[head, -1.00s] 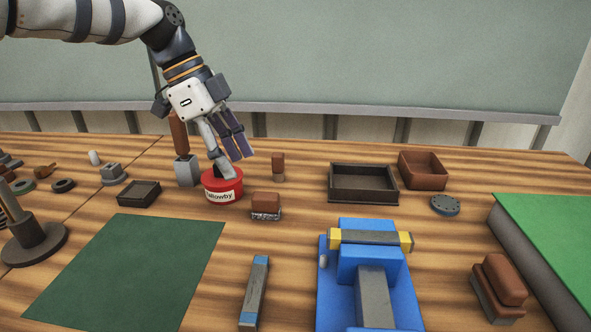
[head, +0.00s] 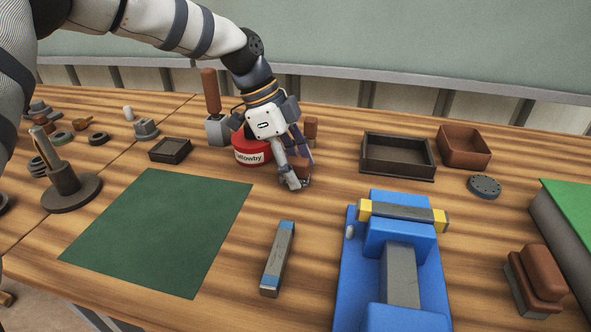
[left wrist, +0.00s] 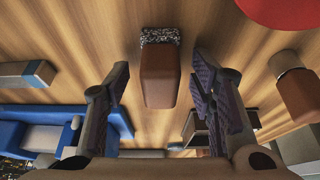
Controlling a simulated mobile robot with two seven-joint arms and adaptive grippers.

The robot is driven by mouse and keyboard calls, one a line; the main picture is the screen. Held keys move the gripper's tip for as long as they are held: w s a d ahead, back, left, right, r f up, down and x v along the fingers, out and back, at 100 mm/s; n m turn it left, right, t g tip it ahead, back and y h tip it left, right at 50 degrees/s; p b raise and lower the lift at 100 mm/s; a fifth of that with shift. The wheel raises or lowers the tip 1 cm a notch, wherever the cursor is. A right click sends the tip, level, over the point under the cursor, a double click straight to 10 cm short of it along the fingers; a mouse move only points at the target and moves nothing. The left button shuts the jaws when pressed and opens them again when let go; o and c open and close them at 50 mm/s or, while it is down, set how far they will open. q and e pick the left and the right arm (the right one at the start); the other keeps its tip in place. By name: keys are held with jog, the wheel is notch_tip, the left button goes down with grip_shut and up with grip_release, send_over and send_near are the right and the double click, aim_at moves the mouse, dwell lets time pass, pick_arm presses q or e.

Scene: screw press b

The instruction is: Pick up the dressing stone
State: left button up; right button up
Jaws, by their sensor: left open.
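A small brown block with a speckled grey base (head: 302,168), which appears to be the dressing stone, stands on the wooden bench just right of the red tin. My left gripper (head: 297,178) is open and low over it, partly covering it in the head view. In the left wrist view the brown block (left wrist: 159,80) lies between the two spread fingers of my left gripper (left wrist: 163,85), with clear gaps on both sides. I cannot see contact. My right gripper is not in view.
The red tin (head: 250,150) and a wooden-handled tool (head: 217,128) are close to the left. A blue fixture (head: 360,270), a blue-ended bar (head: 278,258) and a green mat (head: 160,235) are nearer. An open dark tray (head: 398,170) is to the right.

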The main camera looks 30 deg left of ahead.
aim_at(301, 161)
pick_arm(q)
jog(key=shift+r, duration=0.1)
grip_shut()
jog(key=shift+r, duration=0.3)
notch_tip(301, 161, up, 3)
jog(key=shift+r, duration=0.15)
jog(key=s+d+r+p, duration=0.2)
jog(key=s+d+r, duration=0.4)
jog(key=s+r, duration=0.3)
jog(key=shift+s, duration=1.8)
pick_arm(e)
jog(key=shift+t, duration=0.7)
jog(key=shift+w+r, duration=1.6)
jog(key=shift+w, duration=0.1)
